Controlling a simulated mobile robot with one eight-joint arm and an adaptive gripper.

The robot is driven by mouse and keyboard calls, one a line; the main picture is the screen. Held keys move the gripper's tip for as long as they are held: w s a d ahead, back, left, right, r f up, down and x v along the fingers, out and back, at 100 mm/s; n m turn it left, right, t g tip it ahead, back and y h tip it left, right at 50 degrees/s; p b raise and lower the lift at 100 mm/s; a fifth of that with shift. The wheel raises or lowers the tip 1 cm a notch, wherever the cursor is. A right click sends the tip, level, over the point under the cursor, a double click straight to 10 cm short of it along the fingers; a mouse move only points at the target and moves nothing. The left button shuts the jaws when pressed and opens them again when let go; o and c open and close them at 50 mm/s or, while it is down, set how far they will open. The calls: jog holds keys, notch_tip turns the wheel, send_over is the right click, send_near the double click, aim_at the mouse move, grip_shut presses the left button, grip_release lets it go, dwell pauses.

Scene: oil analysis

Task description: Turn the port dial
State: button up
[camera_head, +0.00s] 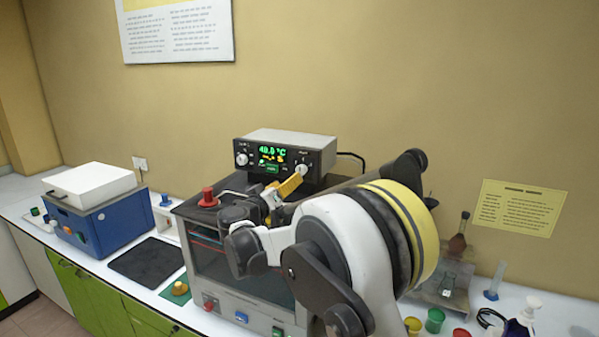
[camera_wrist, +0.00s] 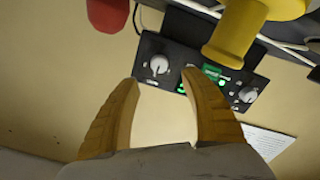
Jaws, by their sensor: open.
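The control box (camera_head: 290,140) has a green lit display reading about 40.0 °C and two pale round dials. The right dial (camera_head: 302,170) is beside the yellow fingertips of my gripper (camera_head: 290,184). The left dial (camera_head: 241,159) is clear of it. The labels are too small to read, so I cannot tell which is the port dial. The wrist view looks rotated: one dial (camera_wrist: 159,65) shows in the gap between the open fingertips of my gripper (camera_wrist: 162,76), just past them. The other dial (camera_wrist: 247,95) is right of the fingers. No contact is visible.
The box stands on a glass-fronted apparatus (camera_head: 225,262) with a red knob (camera_head: 208,197) on top. A yellow fitting (camera_wrist: 235,32) and a red part (camera_wrist: 107,14) are near my fingers. A blue unit (camera_head: 95,222) stands left; cups and glassware are right.

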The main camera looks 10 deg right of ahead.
aim_at(300, 172)
jog(key=x, duration=1)
jog(key=shift+w+d+p, duration=0.1)
jog(key=shift+d+p, duration=0.05)
jog(key=shift+p, duration=0.25)
grip_shut()
